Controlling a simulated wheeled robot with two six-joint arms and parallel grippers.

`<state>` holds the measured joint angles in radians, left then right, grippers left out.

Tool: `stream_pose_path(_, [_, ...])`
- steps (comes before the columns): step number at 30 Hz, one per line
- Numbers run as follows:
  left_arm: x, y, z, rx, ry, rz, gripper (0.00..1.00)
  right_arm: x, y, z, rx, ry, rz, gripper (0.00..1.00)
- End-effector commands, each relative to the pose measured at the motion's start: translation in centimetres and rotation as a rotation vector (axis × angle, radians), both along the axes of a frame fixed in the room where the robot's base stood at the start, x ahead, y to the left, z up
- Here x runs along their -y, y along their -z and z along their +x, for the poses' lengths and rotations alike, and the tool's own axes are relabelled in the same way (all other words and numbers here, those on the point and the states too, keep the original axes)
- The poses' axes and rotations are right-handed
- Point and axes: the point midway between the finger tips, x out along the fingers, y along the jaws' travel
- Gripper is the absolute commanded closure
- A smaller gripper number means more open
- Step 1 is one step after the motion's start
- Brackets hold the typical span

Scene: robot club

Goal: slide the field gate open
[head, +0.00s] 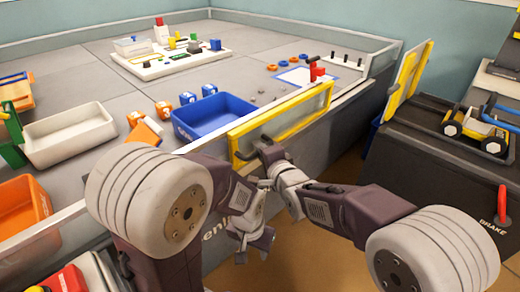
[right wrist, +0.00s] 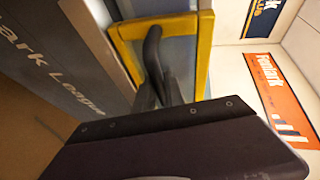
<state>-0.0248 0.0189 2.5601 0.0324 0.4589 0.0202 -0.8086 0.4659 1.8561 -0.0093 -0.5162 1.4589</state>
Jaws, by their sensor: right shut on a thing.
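The field gate is a clear panel in a yellow frame (head: 292,128), standing along the front wall of the grey field. Its yellow frame also fills the upper middle of the right wrist view (right wrist: 203,60). A dark upright handle (right wrist: 153,50) sits on the gate near its left end. My right gripper (head: 270,152) is shut on the handle; its dark fingers (right wrist: 160,95) meet the handle's lower part in the right wrist view. My left gripper (head: 254,242) hangs lower, in front of the wall, open and empty. I cannot tell how far the gate has slid.
A blue bin (head: 214,113) stands on the field just behind the gate's left end. A red clamp-like part (head: 316,70) is near its right end. A dark case (head: 440,165) with a toy vehicle (head: 476,130) is at the right. Clear walling (head: 340,40) edges the field's back.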

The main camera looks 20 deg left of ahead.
Motion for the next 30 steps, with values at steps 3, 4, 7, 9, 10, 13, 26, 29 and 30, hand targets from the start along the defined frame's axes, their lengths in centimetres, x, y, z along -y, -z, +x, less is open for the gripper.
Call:
stream_pose_path(3, [0.00, -0.05, 0.00, 0.000, 0.000, 0.000, 0.60, 0.01, 0.13, -0.04, -0.002, -0.001, -0.003, 1.00])
stream_pose_path(4, [0.00, -0.05, 0.01, 0.000, 0.000, 0.000, 0.60, 0.00, 0.14, -0.05, -0.002, -0.001, -0.003, 1.00])
stream_pose_path(7, [0.00, -0.05, 0.01, 0.000, 0.000, 0.000, 0.60, -0.03, 0.17, -0.11, -0.003, -0.003, -0.003, 1.00])
stream_pose_path(9, [0.00, -0.05, 0.01, 0.000, 0.000, 0.000, 0.60, -0.06, 0.20, -0.15, -0.003, -0.003, -0.003, 1.00])
stream_pose_path(10, [0.00, -0.04, 0.01, 0.000, 0.000, 0.000, 0.60, -0.07, 0.21, -0.16, -0.004, -0.004, -0.004, 1.00])
stream_pose_path(13, [0.00, -0.04, 0.01, 0.000, 0.000, 0.000, 0.60, -0.10, 0.24, -0.21, -0.003, -0.005, -0.005, 1.00])
stream_pose_path(26, [0.00, -0.06, 0.00, 0.000, 0.000, 0.000, 0.60, -0.04, 0.05, -0.07, 0.000, -0.002, -0.001, 0.64])
stream_pose_path(29, [0.00, -0.18, 0.00, 0.000, 0.000, 0.000, 0.60, -0.07, -0.09, -0.02, -0.001, -0.001, -0.001, 0.64])
stream_pose_path(30, [0.00, -0.27, 0.00, 0.000, 0.000, 0.000, 0.60, -0.09, -0.18, 0.01, -0.001, 0.000, -0.001, 0.64])
